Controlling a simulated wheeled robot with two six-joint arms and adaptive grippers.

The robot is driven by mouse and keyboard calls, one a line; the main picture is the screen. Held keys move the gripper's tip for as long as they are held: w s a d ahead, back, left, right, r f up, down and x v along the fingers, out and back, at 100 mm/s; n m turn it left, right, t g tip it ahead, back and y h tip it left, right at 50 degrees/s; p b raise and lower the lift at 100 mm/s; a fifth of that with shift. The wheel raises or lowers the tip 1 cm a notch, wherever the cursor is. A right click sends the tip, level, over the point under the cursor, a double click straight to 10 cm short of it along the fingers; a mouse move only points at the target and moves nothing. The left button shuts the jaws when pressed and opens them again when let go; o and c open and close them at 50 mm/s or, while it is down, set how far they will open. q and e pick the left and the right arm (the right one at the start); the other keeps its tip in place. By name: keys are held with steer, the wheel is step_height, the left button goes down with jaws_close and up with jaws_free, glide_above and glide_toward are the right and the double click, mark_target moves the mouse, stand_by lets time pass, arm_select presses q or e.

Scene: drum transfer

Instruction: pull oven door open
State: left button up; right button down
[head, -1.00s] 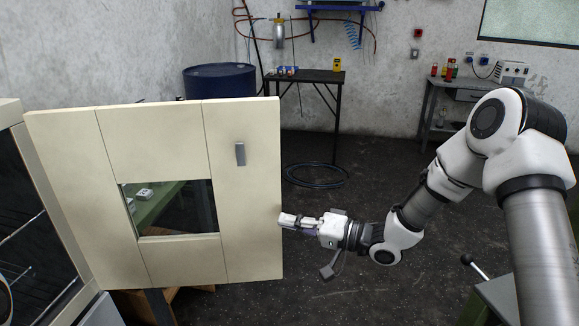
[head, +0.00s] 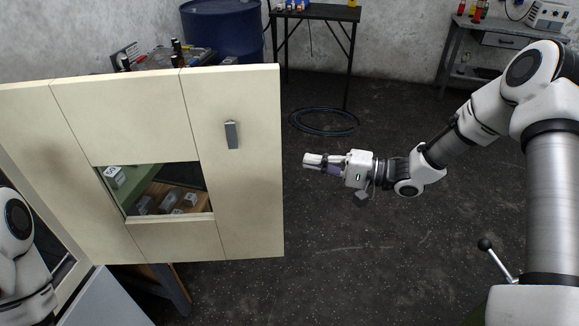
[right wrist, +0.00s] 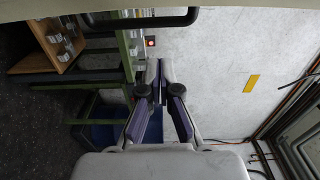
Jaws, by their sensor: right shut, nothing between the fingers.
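The cream oven door (head: 245,185) stands swung open at the left of the head view, with a window in its lower middle. A small grey handle (head: 232,135) sits on its face near the right edge. My right gripper (head: 309,160) is to the right of the door's free edge, apart from it, pointing left, shut and empty. Its closed fingers also show in the right wrist view (right wrist: 159,74). Part of my left arm shows at the lower left of the head view; its gripper is out of view.
A blue drum (head: 222,30) and a dark table (head: 316,13) stand behind the door. A coiled hose (head: 324,121) lies on the dark floor. A grey workbench (head: 497,38) stands at the far right. Open floor lies around my right gripper.

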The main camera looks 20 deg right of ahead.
steer(key=a+p, duration=0.2)
steer(key=a, duration=0.4)
steer(key=shift+a, duration=0.2)
